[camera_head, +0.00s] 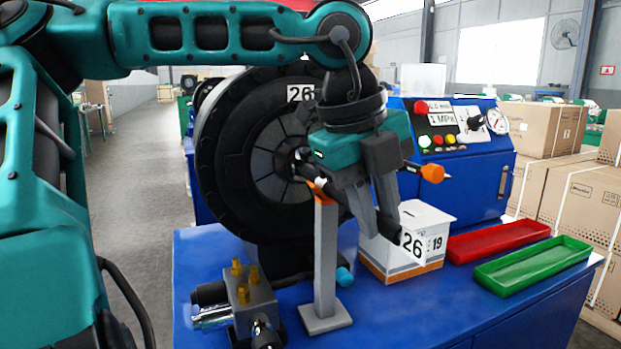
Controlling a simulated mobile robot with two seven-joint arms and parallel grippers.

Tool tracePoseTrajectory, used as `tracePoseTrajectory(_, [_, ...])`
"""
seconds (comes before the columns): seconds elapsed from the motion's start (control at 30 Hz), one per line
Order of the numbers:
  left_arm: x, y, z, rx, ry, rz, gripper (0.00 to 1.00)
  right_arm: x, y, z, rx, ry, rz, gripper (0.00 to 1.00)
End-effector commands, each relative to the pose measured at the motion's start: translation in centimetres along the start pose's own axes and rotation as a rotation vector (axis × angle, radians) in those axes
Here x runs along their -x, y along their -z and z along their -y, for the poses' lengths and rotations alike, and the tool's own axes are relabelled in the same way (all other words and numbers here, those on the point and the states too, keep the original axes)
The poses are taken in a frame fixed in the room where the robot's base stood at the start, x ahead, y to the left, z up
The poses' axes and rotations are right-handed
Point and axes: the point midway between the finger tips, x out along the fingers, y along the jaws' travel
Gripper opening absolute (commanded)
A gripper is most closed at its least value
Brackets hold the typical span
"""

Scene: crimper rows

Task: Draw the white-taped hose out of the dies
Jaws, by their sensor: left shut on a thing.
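The crimper's round black head (225,165) faces me, with grey dies (265,185) in a ring around its centre. A dark hose (311,171) shows at the dies' opening and slopes down right over the orange top of a grey stand (325,255). A small pale patch on it by the stand may be the white tape. My left gripper (376,222) is in front of the head, right of the stand, shut on the hose; its fingers hide much of the grip. A dark piece with an orange end (432,173) sticks out right of the gripper; I cannot tell whether it is the same hose.
A white box (412,240) marked 26 and 19 stands on the blue table (385,325), close behind the gripper. Red (497,240) and green (535,265) trays lie to its right. A metal block with brass fittings (252,300) is left of the stand. The control panel (450,125) stands behind.

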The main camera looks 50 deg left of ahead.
Motion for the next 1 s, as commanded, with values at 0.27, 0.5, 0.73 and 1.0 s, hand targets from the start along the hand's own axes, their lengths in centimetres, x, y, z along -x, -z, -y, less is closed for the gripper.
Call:
tracePoseTrajectory(0.27, [-0.08, 0.88, -0.06, 0.0, -0.002, -0.003, 0.0, -0.17, -0.41, 0.0, 0.0, 0.0, 0.004, 0.0])
tracePoseTrajectory(0.5, [-0.1, 0.86, -0.08, 0.0, -0.002, -0.004, 0.29, -0.16, -0.42, -0.02, 0.0, -0.001, 0.005, 0.0])
tracePoseTrajectory(0.73, [-0.07, 0.82, -0.05, 0.0, -0.002, -0.003, 0.52, -0.15, -0.41, -0.05, 0.0, -0.001, 0.004, 0.0])
tracePoseTrajectory(1.0, [-0.12, 0.81, -0.09, 0.002, -0.003, -0.004, 0.61, -0.15, -0.4, -0.08, 0.0, -0.002, 0.004, 0.0])
